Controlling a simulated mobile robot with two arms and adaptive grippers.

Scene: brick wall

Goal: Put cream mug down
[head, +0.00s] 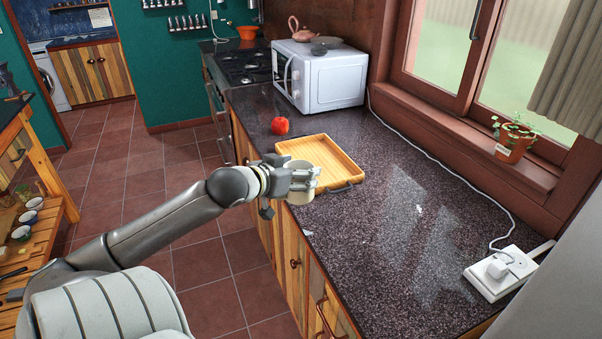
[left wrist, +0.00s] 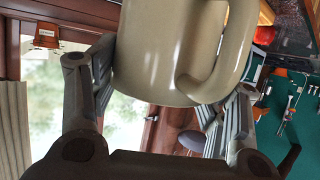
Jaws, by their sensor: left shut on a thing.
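The cream mug (left wrist: 165,50) fills the upper middle of the left wrist view, with its handle on the right. In the head view the mug (head: 299,168) is partly hidden behind my left gripper. My left gripper (head: 292,180) is shut on the mug, with a finger on each side in the left wrist view (left wrist: 155,90). In the head view the gripper and mug overlap the near left part of the wooden tray (head: 347,168). I cannot tell whether the mug touches the tray or is above it. My right gripper is not in view.
A red apple (head: 280,126) sits on the dark counter (head: 400,225) behind the tray. A white microwave (head: 330,80) stands farther back. A white power strip (head: 508,272) with a cable lies at the right. The counter right of the tray is clear.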

